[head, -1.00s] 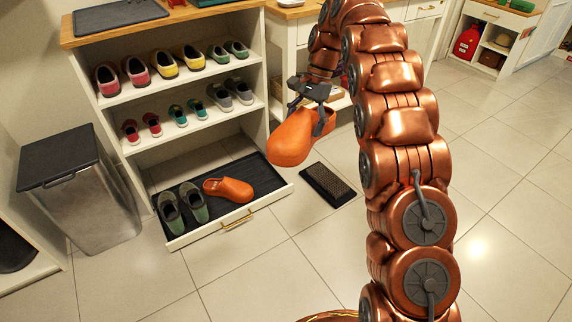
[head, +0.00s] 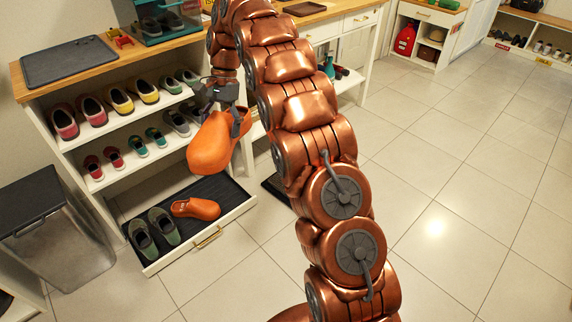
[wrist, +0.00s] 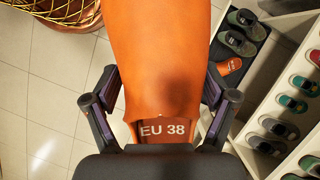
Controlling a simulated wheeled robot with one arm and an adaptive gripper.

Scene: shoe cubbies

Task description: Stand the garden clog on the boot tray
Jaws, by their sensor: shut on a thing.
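An orange garden clog (head: 218,143) hangs in the air in my gripper (head: 222,110), in front of the shoe shelves, toe pointing down and left. In the wrist view the clog (wrist: 165,50) fills the middle, with "EU 38" at its heel end. The fingers of my gripper (wrist: 158,100) are on either side of the heel end, shut on it. A dark grey flat tray with a raised rim (head: 70,62), which looks like the boot tray, lies empty on the wooden top of the shelf unit. A second orange clog (head: 196,208) lies in the low pull-out drawer.
The drawer (head: 205,238) is pulled out and also holds grey-green shoes (head: 153,232). Pairs of shoes fill the shelves (head: 125,128). A metal bin (head: 62,240) is at left. The floor at right (head: 460,180) is clear.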

